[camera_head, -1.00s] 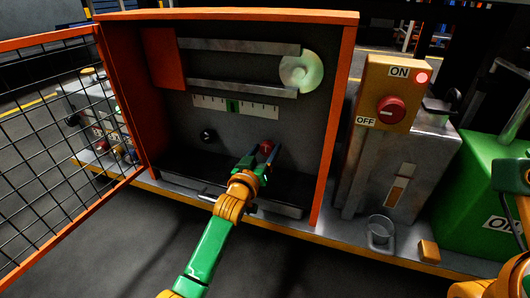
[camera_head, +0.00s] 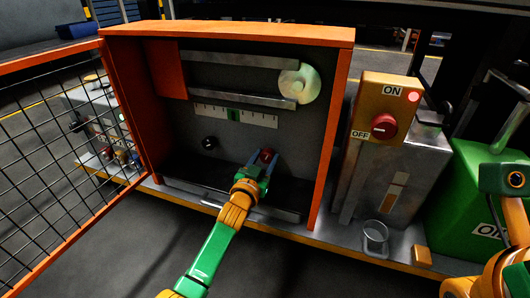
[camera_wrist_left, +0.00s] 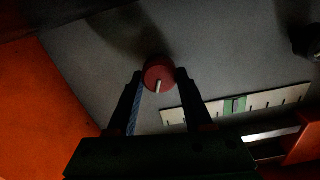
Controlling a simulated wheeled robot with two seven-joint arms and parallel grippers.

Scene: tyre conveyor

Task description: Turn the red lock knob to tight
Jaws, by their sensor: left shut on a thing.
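The red lock knob (camera_head: 267,154) sits on the dark back panel inside the open orange cabinet, at its lower right. My left gripper (camera_head: 264,161) reaches in from below, and its fingers are shut on the knob. In the left wrist view the red knob (camera_wrist_left: 158,70) lies between the two dark fingertips, with a short white mark on its face pointing toward the gripper. I cannot tell how tight the knob is. My right arm shows at the right edge of the head view, but its gripper is out of view.
A white scale (camera_head: 236,116) with a green middle and a black knob (camera_head: 209,142) are on the panel. The mesh door (camera_head: 60,165) stands open at left. A yellow ON/OFF switch box (camera_head: 386,106) with a red dial and lit red lamp stands at right.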

